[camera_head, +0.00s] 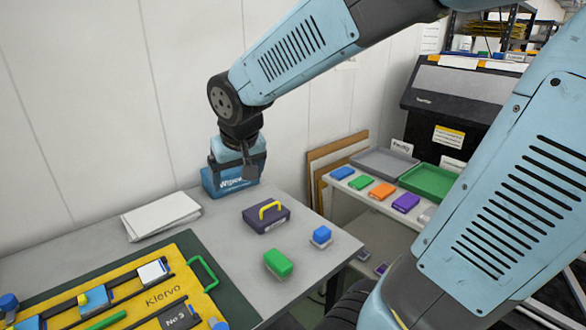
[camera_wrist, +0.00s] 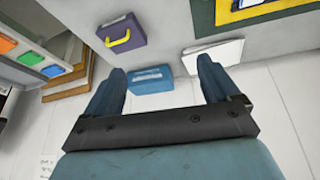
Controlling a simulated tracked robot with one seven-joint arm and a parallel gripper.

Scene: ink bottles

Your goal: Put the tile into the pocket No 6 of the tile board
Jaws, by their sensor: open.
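A yellow board (camera_head: 145,286) marked "Klervo" on a dark green mat lies at the lower left of the bench in the head view, cut off by the frame. A dark piece marked "No 3" (camera_head: 178,317) shows at its lower edge; no No 6 mark is readable. A dark purple block with a yellow handle (camera_head: 266,216) sits on the bench right of the board; it also shows in the wrist view (camera_wrist: 122,39). I cannot tell which piece is the tile. My gripper (camera_wrist: 161,66) is open and empty, above the back of the bench, near a blue Wipes box (camera_wrist: 150,79).
A green block (camera_head: 278,263) and a blue-topped bottle (camera_head: 321,236) stand near the bench's right edge. White papers (camera_head: 162,215) lie at the back. A shelf beyond holds several coloured blocks, a grey tray (camera_head: 384,162) and a green tray (camera_head: 430,181). The bench between papers and purple block is clear.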

